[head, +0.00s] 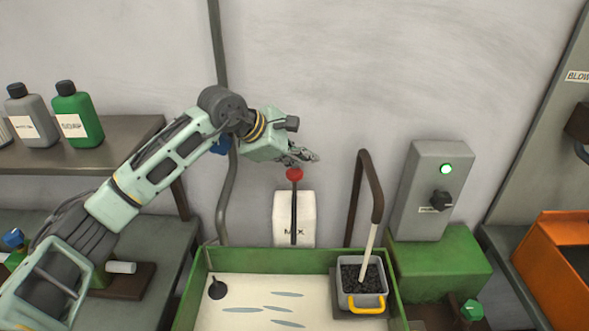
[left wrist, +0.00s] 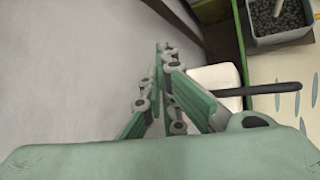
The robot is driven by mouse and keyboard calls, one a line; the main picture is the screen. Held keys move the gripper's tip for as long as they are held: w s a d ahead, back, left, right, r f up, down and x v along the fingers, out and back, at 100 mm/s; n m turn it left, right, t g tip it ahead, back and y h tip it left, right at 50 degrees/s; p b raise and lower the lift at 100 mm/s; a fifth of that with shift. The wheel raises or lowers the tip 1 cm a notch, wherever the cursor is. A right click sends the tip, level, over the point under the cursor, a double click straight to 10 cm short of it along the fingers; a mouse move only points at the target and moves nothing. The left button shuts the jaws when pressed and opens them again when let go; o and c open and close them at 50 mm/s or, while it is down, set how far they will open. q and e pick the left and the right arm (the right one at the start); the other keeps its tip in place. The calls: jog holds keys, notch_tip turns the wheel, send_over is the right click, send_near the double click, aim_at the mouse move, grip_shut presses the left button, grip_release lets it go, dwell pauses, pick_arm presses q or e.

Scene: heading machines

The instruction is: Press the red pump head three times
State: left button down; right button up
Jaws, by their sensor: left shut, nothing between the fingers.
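The red pump head (head: 295,174) is a small red knob on top of an upright dark rod (head: 294,212), in front of a white labelled block (head: 280,225). My left gripper (head: 304,156) is shut and empty, just above the red head in the head view. I cannot tell whether it touches it. In the left wrist view the gripper (left wrist: 162,50) hides the red head. The dark rod (left wrist: 272,89) runs in from the right there, across the white block (left wrist: 222,75). My right gripper is not in view.
A green-rimmed tray (head: 192,285) stands below, holding thin grey pieces and a small grey bin (head: 345,299) with dark granules. A grey control box (head: 430,195) with a lit green lamp stands right. Bottles stand on the left shelf.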

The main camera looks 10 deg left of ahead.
pick_arm(q)
jog(key=shift+r, duration=0.3)
notch_tip(320, 180, up, 5)
jog(key=shift+f+p, duration=0.1)
jog(key=shift+p, duration=1.1)
dwell(1.1)
notch_tip(320, 180, up, 4)
jog(key=shift+s, duration=0.1)
jog(key=shift+f, duration=0.15)
jog(key=shift+f+b, duration=2.7)
jog(key=shift+f, duration=1.6)
